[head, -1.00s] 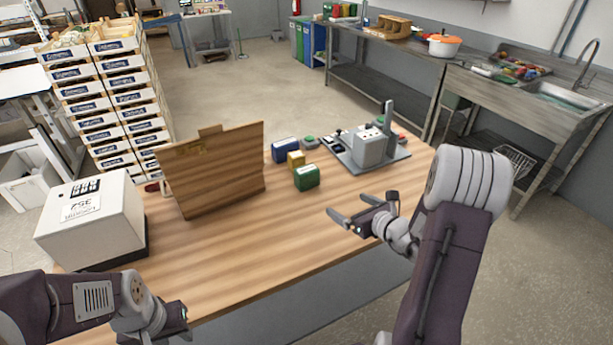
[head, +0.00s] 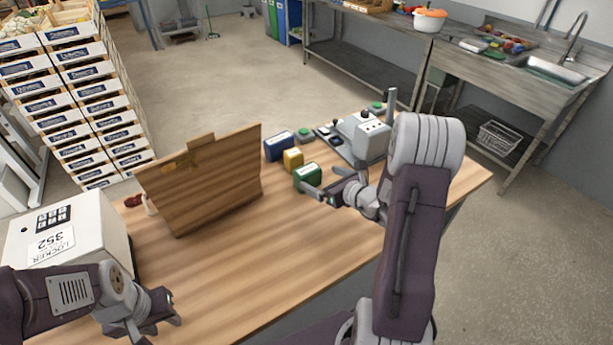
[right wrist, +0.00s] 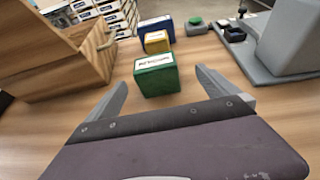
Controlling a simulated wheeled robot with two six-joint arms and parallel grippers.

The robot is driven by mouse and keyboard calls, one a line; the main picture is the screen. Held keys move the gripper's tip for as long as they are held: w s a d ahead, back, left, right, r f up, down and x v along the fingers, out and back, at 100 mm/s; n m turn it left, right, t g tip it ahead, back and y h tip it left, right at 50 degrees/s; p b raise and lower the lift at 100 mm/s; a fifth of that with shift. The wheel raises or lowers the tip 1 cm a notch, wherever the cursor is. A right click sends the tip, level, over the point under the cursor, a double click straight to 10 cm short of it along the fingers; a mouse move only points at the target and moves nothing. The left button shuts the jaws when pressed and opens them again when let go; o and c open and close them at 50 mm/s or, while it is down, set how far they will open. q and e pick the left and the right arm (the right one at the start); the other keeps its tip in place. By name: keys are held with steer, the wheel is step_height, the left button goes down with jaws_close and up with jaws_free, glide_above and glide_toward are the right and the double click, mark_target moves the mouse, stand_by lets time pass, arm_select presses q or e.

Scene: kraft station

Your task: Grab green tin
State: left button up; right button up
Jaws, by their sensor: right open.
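The green tin (head: 308,177) stands on the wooden table, right of the wooden board. In the right wrist view the green tin (right wrist: 157,75) is ahead of my open fingers, roughly centred between them. My right gripper (head: 318,194) is open and empty, close to the tin's near side; the right wrist view also shows its spread fingers (right wrist: 160,92). My left gripper (head: 163,310) is low at the table's front left, away from the tin; its finger gap is not clear.
A yellow tin (head: 292,159) and a blue tin (head: 279,146) stand just behind the green one. A grey device (head: 362,138) is to the right. The wooden board (head: 205,183) and a white locker box (head: 62,235) are to the left. The front middle of the table is clear.

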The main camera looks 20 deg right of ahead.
mark_target(312, 175)
steer(key=shift+x, duration=1.1)
steer(key=shift+a+p+x, duration=0.15)
steer(key=shift+p+x, duration=0.15)
steer(key=shift+x, duration=1.05)
steer(key=shift+a+p+x, duration=0.2)
steer(key=shift+p+x, duration=0.05)
steer(key=shift+x, duration=1.05)
steer(key=shift+s+r, duration=0.1)
steer(key=shift+s, duration=0.05)
steer(key=c, duration=1.7)
